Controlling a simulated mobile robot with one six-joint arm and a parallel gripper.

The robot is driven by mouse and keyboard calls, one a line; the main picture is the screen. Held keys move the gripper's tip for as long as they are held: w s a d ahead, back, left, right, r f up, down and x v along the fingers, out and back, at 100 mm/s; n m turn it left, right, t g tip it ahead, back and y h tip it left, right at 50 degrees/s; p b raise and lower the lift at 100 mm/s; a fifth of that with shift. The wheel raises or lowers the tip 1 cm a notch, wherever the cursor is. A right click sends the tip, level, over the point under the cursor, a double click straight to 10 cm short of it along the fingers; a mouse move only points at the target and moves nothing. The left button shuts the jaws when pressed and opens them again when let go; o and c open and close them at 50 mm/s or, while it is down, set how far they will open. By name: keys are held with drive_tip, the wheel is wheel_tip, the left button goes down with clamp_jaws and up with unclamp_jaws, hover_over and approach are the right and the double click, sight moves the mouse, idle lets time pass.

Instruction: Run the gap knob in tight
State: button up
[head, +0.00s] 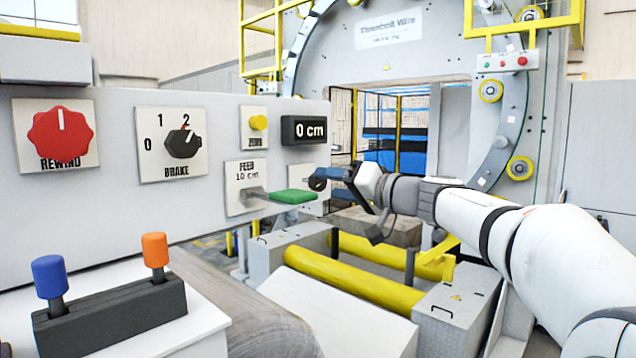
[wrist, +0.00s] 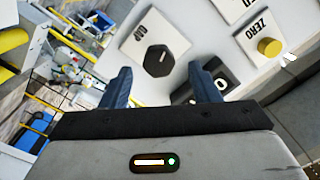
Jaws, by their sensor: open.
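The gap knob (wrist: 158,61) is a black six-sided knob with a white pointer line, on a white plate (wrist: 133,54) marked GAP in the wrist view. My gripper (wrist: 162,84) is open, with its two blue fingers apart and nothing between them. The knob shows ahead of the gap between the fingertips, apart from them as far as I can tell. In the head view my gripper (head: 320,178) is at the right end of the grey panel, in front of a pale plate (head: 296,176). The knob itself cannot be made out there.
The panel carries a red REWIND knob (head: 60,133), a black BRAKE knob (head: 183,143), a yellow ZERO button (wrist: 269,47) and a 0 cm display (head: 304,130). A green-ended FEED lever (head: 293,196) sticks out just left of my gripper. Yellow rollers (head: 350,282) lie below.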

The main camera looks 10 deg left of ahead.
sight(321, 182)
drive_tip(key=p+x, duration=0.1)
drive_tip(key=x, duration=0.4)
drive_tip(key=shift+w+a+p, duration=0.2)
drive_tip(key=shift+a+p, duration=0.15)
drive_tip(key=shift+c, duration=0.5)
